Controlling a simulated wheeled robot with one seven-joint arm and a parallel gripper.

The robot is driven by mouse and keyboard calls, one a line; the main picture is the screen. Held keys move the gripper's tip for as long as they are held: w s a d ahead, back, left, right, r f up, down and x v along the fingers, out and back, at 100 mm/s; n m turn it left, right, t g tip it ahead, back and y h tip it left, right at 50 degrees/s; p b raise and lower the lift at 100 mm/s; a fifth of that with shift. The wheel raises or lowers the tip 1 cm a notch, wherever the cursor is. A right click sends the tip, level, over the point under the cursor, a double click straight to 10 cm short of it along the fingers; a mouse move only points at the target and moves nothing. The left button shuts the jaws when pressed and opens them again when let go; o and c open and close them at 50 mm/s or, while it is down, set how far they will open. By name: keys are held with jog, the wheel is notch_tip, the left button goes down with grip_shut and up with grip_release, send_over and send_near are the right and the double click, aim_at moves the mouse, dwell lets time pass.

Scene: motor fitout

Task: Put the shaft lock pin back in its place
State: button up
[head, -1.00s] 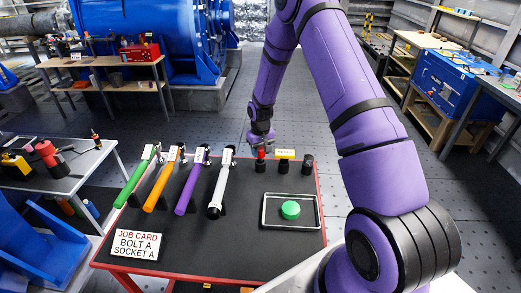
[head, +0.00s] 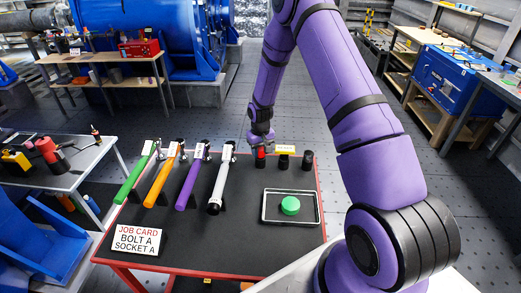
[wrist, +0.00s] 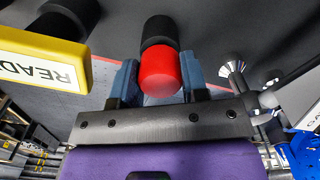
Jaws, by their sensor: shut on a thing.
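My gripper (head: 261,142) points down over the back edge of the dark red-edged table (head: 185,238). A red cylindrical piece (head: 260,151) is between its fingers, and in the wrist view the red piece (wrist: 160,74) sits between the two blue-grey fingers (wrist: 159,82), which are shut on it. It looks like the head of the shaft lock pin, though no label shows this. A black cylinder (wrist: 160,30) lies directly beyond the red piece, in line with it. I cannot tell whether the pin is seated in it or only above it.
Two black cylinders (head: 307,160) stand to the right, one behind a yellow READY label (wrist: 40,58). Green, orange, purple and white-handled tools (head: 218,190) lie in a row at left. A tray (head: 265,221) with a green disc (head: 290,206) and a job card (head: 139,242) are nearer.

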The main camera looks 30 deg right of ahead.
jog(key=shift+f, duration=0.3)
jog(key=o, duration=1.3)
notch_tip(320, 180, up, 11)
jog(key=shift+f, duration=0.1)
